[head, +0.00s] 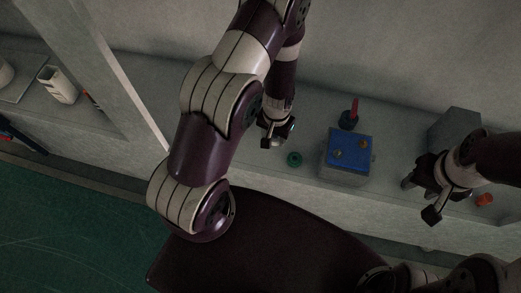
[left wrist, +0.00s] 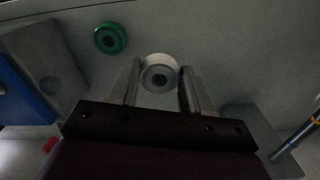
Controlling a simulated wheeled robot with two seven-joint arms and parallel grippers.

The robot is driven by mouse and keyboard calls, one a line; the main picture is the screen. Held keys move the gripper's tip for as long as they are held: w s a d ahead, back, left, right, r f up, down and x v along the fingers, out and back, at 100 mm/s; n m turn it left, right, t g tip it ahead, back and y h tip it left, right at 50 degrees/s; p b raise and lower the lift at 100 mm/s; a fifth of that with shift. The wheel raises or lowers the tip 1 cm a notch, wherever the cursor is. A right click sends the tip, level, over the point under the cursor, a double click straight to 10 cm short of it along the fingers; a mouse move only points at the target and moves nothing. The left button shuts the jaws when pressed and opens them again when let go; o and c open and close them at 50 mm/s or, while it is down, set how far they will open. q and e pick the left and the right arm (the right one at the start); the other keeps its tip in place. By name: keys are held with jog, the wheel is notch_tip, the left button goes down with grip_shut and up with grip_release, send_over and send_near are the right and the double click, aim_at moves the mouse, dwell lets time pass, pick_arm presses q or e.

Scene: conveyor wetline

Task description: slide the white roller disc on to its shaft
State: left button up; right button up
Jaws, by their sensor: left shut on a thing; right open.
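In the left wrist view the white roller disc (left wrist: 159,72) sits between the fingertips of my left gripper (left wrist: 157,88), its round face with a dark centre toward the camera. The gripper is shut on it. In the head view my left gripper (head: 274,137) is over the grey bench, left of the blue-topped box (head: 338,172); the disc cannot be made out there. My right gripper (head: 423,192) is open and empty at the right, near the bench front. I cannot tell for sure which part is the disc's shaft.
A green ring (head: 294,159) lies on the bench beside my left gripper; it also shows in the left wrist view (left wrist: 110,38). A red upright piece (head: 355,106) stands behind the box.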

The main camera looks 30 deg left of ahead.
aim_at(260, 155)
pick_arm(q)
jog(key=s+a+f+b, duration=0.2)
jog(key=f+b, duration=0.1)
jog(key=shift+s+a+f, duration=0.25)
jog(key=shift+s+a, duration=0.05)
jog(key=shift+s+a+b, duration=0.2)
jog(key=shift+s+b, duration=0.05)
jog(key=shift+b, duration=0.15)
notch_tip(260, 155, down, 4)
jog(key=b, duration=0.2)
jog(key=shift+s+r+b, duration=0.1)
jog(key=shift+r+b, duration=0.15)
jog(key=shift+b, duration=0.15)
jog(key=shift+r, duration=0.2)
jog(key=shift+f, duration=0.2)
jog(key=o, duration=1)
jog(key=shift+o, duration=0.2)
pick_arm(e)
notch_tip(260, 155, down, 9)
jog(key=shift+f, duration=0.15)
jog(key=shift+s+f, duration=0.1)
jog(key=shift+s, duration=0.05)
